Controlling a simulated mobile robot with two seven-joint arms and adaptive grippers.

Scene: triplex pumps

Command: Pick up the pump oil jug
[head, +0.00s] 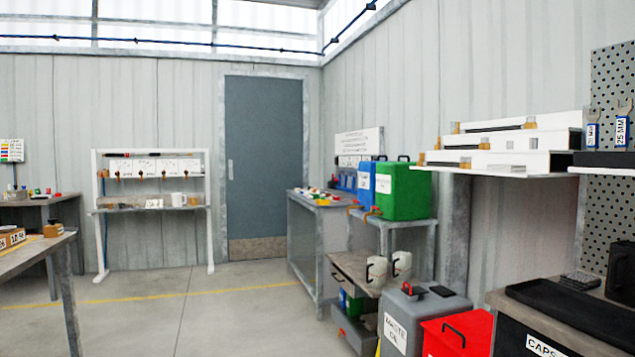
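I cannot tell which container is the pump oil jug; no label naming it is readable. Two white jugs with black handles, a nearer one (376,271) and a farther one (402,263), stand on the lower shelf of a rack at centre right. A large blue can (366,180) and a large green can (404,192) with a black handle stand on the rack's top, their orange-red taps facing left. Neither of my grippers is in view.
A grey waste oil container (410,318) and a red container (460,334) stand in front of the rack. A dark bench (505,338) with a black tray (575,308) is at right. The floor (240,320) at centre is clear, up to a grey door (264,160).

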